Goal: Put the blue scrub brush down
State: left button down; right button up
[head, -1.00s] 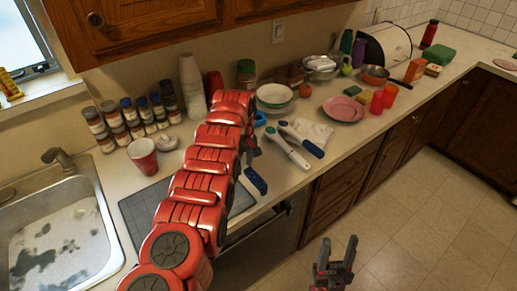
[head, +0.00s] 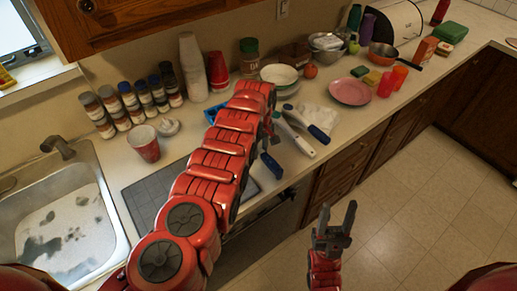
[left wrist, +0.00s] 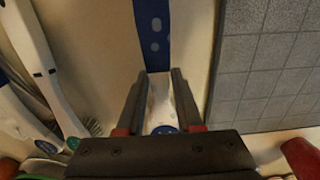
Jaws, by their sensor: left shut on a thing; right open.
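My left gripper (head: 268,138) is shut on the blue scrub brush. The brush's dark blue handle (head: 271,164) points toward the counter's front edge in the head view, just right of the grey mat. In the left wrist view the blue handle (left wrist: 153,32) extends beyond the fingers (left wrist: 160,95), with its whitish part between them. I cannot tell whether the brush touches the counter. Its head is mostly hidden by the gripper and arm. My right gripper (head: 334,222) is open and empty, in front of the counter above the floor.
The grey gridded mat (head: 148,195) lies left of the brush. A white-handled brush (head: 295,138) and another blue-handled brush (head: 308,126) lie close on the right. A pink plate (head: 350,91) is farther right. The sink (head: 117,232) is at left. Bare counter shows between mat and white brush.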

pick_arm(q)
jog(key=c, duration=1)
grip_release()
jog(key=shift+d+f, duration=0.1)
jog(key=shift+f, duration=0.1)
jog(key=shift+o, duration=1.2)
jog(key=shift+w, duration=0.15)
jog(key=shift+o, duration=1)
jog(key=shift+w+a+f, duration=0.1)
jog(key=shift+a, duration=0.2)
